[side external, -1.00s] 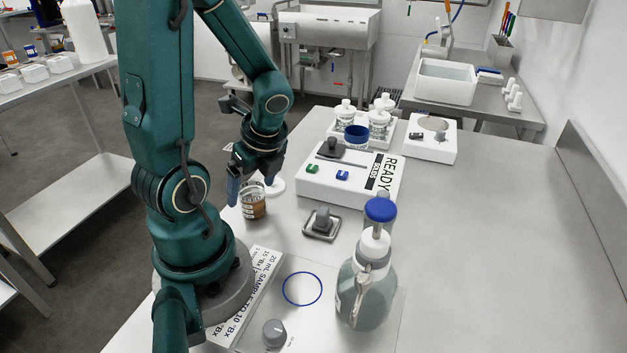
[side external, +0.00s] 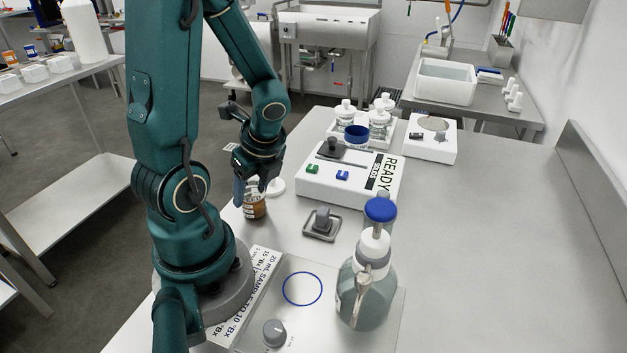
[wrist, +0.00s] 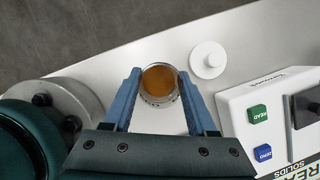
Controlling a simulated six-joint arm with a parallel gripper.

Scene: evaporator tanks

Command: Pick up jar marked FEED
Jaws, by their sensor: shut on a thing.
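A small clear jar of amber-brown liquid (side external: 255,206) stands upright near the left edge of the steel table. A dark label is partly seen on it, but I cannot read the word. In the wrist view the open-topped jar (wrist: 159,85) sits between the fingertips. My gripper (side external: 253,190) reaches down over it, with the blue fingers (wrist: 158,84) shut on the jar's sides. The jar's base appears to be at table level. The fingers hide part of its upper wall in the side view.
A white lid-like disc (wrist: 208,59) lies beside the jar. A white instrument marked READY (side external: 350,178) stands to the right. The right side of the table is clear.

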